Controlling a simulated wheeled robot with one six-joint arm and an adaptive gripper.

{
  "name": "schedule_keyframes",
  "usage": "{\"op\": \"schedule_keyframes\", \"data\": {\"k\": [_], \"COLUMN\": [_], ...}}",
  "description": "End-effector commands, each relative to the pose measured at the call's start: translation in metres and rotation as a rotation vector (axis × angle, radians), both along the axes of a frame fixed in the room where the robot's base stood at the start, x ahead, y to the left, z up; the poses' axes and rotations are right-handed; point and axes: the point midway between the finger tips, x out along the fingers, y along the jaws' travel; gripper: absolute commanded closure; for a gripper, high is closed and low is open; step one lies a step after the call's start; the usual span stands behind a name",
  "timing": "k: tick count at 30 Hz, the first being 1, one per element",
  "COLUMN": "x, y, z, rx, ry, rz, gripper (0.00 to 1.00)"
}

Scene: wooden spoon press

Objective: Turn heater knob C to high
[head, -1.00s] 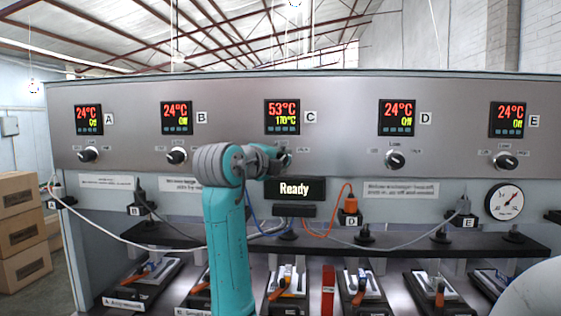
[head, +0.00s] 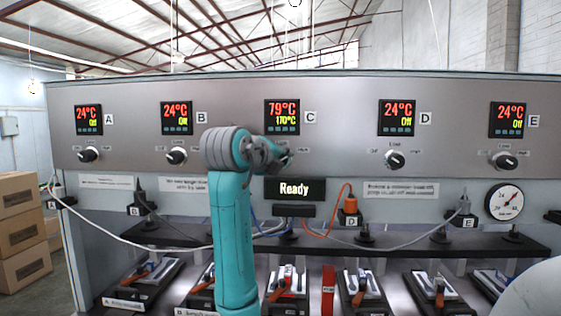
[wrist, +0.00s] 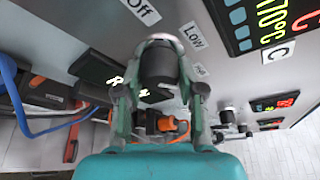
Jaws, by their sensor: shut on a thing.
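Heater knob C (wrist: 157,66) is a black knob on a pale round base, on the steel panel. My gripper (wrist: 158,80) is shut on it, with a finger on either side. The Off label (wrist: 142,10) and Low label (wrist: 195,35) show beside it, with a smaller label further along. The knob's pointing direction is hard to read. In the head view my gripper (head: 283,157) is at the panel below display C (head: 282,117) and hides the knob. The display reads 79°C in red and 170°C in yellow; it also shows in the wrist view (wrist: 262,22).
Knob B (head: 176,156) stands left and knob D (head: 396,159) right; displays A, B, D and E read 24°C and Off. A Ready sign (head: 295,189) sits just below my gripper. Cables and a black shelf (head: 400,243) lie lower down.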

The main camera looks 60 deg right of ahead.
Motion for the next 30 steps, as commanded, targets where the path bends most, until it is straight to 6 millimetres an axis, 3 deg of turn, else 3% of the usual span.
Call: {"op": "schedule_keyframes", "data": {"k": [4, 5, 8, 20, 30], "x": [0.000, 0.000, 0.000, 0.001, -0.003], "y": [0.000, 0.000, 0.000, 0.006, 0.064], "z": [-0.001, -0.001, -0.001, 0.001, 0.014], "rx": [0.002, 0.002, 0.002, 0.000, 0.000], "ry": [0.001, 0.001, 0.001, 0.000, -0.002], "rz": [0.000, 0.000, 0.000, 0.002, 0.005], "gripper": [0.96, 0.59, 0.36, 0.36, 0.36]}}
